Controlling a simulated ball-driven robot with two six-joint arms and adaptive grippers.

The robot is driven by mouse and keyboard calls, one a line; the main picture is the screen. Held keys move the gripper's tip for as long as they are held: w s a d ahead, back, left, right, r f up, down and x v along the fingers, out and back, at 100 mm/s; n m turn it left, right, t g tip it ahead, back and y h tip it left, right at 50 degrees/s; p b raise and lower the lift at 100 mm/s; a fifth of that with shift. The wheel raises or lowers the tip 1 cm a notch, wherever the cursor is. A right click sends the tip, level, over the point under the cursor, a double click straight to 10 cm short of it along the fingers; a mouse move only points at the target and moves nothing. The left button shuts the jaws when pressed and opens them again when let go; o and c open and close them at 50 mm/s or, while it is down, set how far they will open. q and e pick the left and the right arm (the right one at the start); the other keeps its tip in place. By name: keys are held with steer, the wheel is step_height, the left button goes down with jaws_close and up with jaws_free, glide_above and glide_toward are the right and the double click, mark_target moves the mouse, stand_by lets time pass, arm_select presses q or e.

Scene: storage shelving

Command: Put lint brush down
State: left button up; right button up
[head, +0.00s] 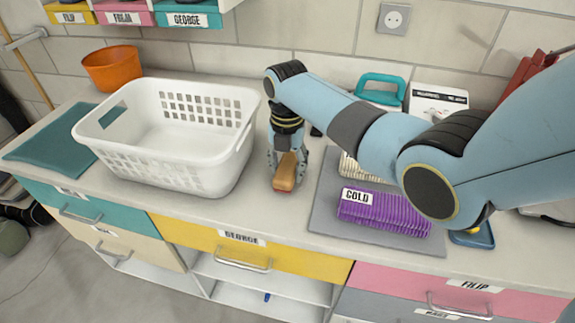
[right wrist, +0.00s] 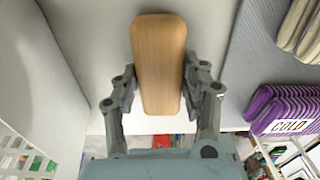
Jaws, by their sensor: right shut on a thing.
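The lint brush (head: 286,172) has a tan wooden body with a red strip at its lower end. It is in my right gripper (head: 287,160), just right of the white basket, at the worktop near its front edge. In the right wrist view the wooden back of the lint brush (right wrist: 158,62) lies between both fingers of the right gripper (right wrist: 158,85), which are shut on its sides. I cannot tell whether the brush touches the worktop (head: 262,205). My left gripper is not in view.
A white laundry basket (head: 158,158) stands close on the left. An orange bowl (head: 113,68) and teal cloth (head: 50,148) are farther left. Coloured drawers (head: 230,247) are below the front edge.

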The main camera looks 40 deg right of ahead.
mark_target(287, 166)
steer(key=shift+f, duration=0.1)
steer(key=o, duration=1)
steer(key=shift+r, duration=0.4)
step_height(287, 166, up, 12)
steer(key=shift+f, duration=0.25)
